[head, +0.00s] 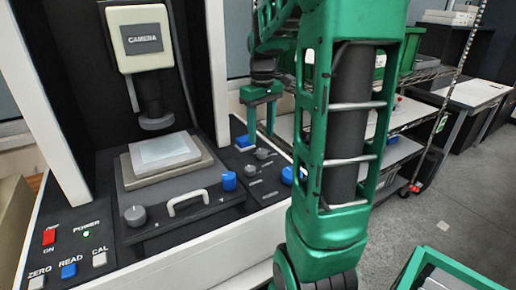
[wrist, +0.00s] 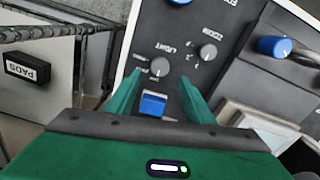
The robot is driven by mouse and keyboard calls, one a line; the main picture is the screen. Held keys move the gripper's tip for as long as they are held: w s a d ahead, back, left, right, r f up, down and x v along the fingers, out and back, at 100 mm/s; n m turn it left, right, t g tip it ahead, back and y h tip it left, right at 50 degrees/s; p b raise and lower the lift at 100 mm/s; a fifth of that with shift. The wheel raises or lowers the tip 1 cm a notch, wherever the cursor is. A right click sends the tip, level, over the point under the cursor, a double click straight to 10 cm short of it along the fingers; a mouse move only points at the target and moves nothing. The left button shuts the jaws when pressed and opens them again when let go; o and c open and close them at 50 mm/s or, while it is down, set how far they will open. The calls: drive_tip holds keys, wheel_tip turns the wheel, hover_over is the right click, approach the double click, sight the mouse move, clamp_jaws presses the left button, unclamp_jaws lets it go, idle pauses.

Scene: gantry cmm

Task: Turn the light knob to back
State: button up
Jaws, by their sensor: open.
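The light knob (wrist: 160,67) is a small grey round knob beside the label LIGHT on the dark panel in the wrist view. In the head view, it appears as the right-hand small grey knob (head: 262,154). My gripper (wrist: 160,74) is open, with one finger on either side of the light knob in the picture. I cannot tell whether the fingers touch it. In the head view, my gripper (head: 262,136) points down over the panel's back part. The knob's pointer setting is too small to read.
A similar zoom knob (wrist: 207,52) sits close beside the light knob. A blue button (wrist: 152,104) lies between my fingers, nearer the palm. A larger blue knob (head: 229,181) and a white handle (head: 187,202) are to the left. The camera column (head: 150,100) stands behind.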

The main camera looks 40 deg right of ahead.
sight(261, 151)
drive_tip(key=shift+f, duration=3.1)
drive_tip(key=c, duration=1)
